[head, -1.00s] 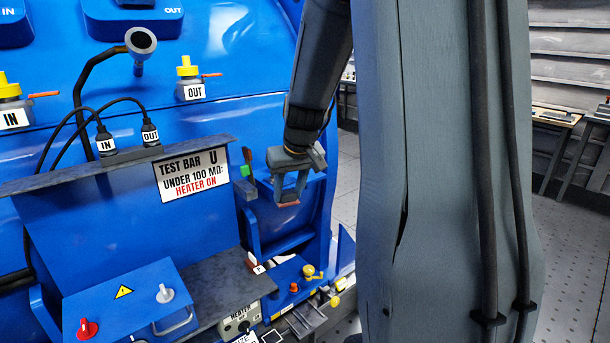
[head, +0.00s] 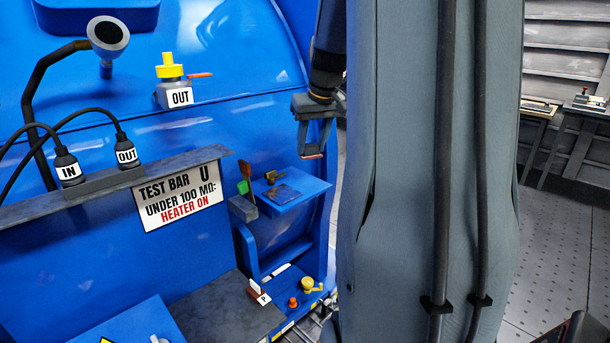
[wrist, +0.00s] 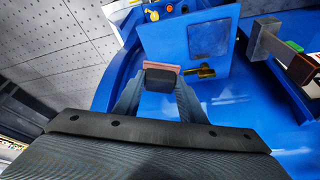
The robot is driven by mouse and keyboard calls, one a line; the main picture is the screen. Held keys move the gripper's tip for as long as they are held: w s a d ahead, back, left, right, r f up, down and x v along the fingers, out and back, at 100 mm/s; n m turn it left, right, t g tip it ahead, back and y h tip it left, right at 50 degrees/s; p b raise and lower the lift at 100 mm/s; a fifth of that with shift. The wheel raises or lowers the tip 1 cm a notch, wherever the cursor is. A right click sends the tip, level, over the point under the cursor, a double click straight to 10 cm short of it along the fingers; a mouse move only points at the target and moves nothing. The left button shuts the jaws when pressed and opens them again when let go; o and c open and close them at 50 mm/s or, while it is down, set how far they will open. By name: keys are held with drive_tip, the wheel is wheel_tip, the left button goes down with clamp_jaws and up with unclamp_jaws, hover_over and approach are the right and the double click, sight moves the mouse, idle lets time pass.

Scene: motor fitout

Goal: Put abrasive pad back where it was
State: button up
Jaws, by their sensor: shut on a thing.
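My gripper (head: 311,152) is shut on the abrasive pad, a thin reddish-brown piece at its fingertips. The pad (wrist: 161,67) shows at the fingertips in the wrist view, partly covered by a dark block between the fingers. In the head view the pad (head: 312,157) is a thin strip under the gripper. It appears held in the air, to the right of the blue shelf (head: 308,190). A grey square patch (head: 282,194) lies on the shelf, with a brass fitting (head: 274,177) near it. In the wrist view the patch (wrist: 208,40) is ahead and right of the pad.
A grey block (head: 243,208) with a green-tipped part stands at the shelf's left. The ledge with the TEST BAR sign (head: 180,198) runs left. Yellow and orange knobs (head: 312,285) sit below. Perforated floor (wrist: 70,60) is open at left in the wrist view.

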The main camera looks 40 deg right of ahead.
wheel_tip(320, 180, down, 8)
drive_tip(key=shift+f+p, duration=0.15)
drive_tip(key=shift+p, duration=0.75)
drive_tip(key=shift+f, duration=0.15)
drive_tip(key=o, duration=1)
drive_tip(key=shift+o, duration=0.2)
